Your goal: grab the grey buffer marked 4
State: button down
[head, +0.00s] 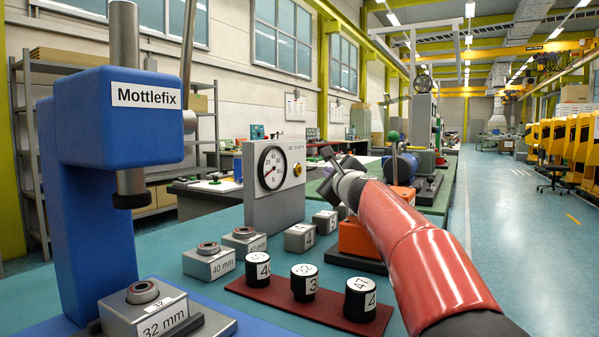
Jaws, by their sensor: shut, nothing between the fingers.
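A small grey block (299,237) stands on the teal bench top in front of the gauge box, with a white label that looks like a 4. A second small grey block (325,221) stands behind it to the right; its label is too small to read surely. My gripper (328,154) is at the end of my red arm, above and to the right of both blocks and apart from them. It is shut and empty. Its fingertips are small and dark in this view.
A dark red board (244,290) bears three black labelled cylinders in front of the blocks. Grey socket blocks (209,263) marked in mm stand left. A blue press (75,200) and the gauge box (273,203) rise around them. An orange device (357,238) stands right.

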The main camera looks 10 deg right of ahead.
aim_at(301, 237)
jog(key=k+l, duration=0.15)
jog(key=l, duration=0.2)
jog(key=k+l, duration=0.2)
jog(key=l, duration=0.15)
jog(key=k+l, duration=0.15)
jog(key=l, duration=0.15)
